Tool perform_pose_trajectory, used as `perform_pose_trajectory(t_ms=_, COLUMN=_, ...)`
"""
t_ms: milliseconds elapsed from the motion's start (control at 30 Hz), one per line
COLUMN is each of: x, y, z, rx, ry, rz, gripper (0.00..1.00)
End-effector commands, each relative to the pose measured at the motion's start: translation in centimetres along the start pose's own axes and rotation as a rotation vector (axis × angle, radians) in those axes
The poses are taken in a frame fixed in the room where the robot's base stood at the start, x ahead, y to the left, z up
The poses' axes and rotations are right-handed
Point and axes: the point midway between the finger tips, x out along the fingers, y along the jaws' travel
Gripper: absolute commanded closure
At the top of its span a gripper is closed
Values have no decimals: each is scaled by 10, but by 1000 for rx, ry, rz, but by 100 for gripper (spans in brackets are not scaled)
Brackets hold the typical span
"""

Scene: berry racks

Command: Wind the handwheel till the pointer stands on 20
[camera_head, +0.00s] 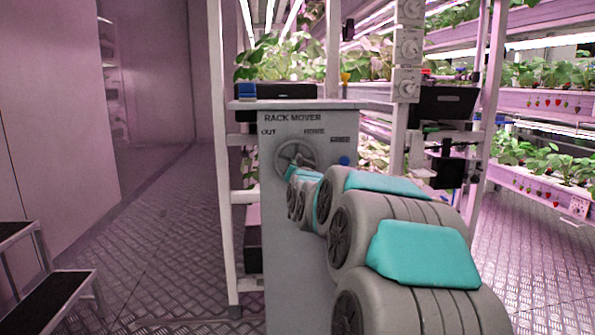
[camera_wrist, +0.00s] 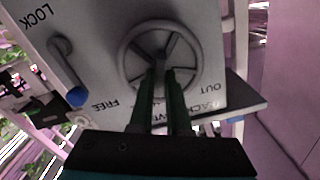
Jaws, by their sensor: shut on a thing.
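The grey spoked handwheel (camera_head: 293,152) is on the front of the rack mover panel (camera_head: 285,215), and its lower part is hidden by my arm. In the wrist view the handwheel (camera_wrist: 161,42) fills the upper middle, with its rim and spokes showing. My gripper (camera_wrist: 167,71) reaches over the lower rim, its two dark fingers close together and shut on the handwheel near its middle. The exact part between the fingertips is hard to make out. No pointer or number 20 can be read in either view.
A lever with a blue knob (camera_wrist: 77,96) sits beside the wheel, between the marks LOCK and FREE; its knob (camera_head: 344,160) also shows in the head view. Planted racks (camera_head: 545,100) stand at the right. Dark steps (camera_head: 50,300) are at lower left. The aisle floor (camera_head: 165,225) is clear.

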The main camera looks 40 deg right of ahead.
Motion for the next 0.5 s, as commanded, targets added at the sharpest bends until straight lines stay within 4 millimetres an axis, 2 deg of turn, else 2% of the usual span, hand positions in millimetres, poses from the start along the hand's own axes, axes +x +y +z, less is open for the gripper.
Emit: perform_pose_trajectory(t_ms=500, x=0, y=2, z=1, rx=-491, ry=-1, rz=3, gripper=100)
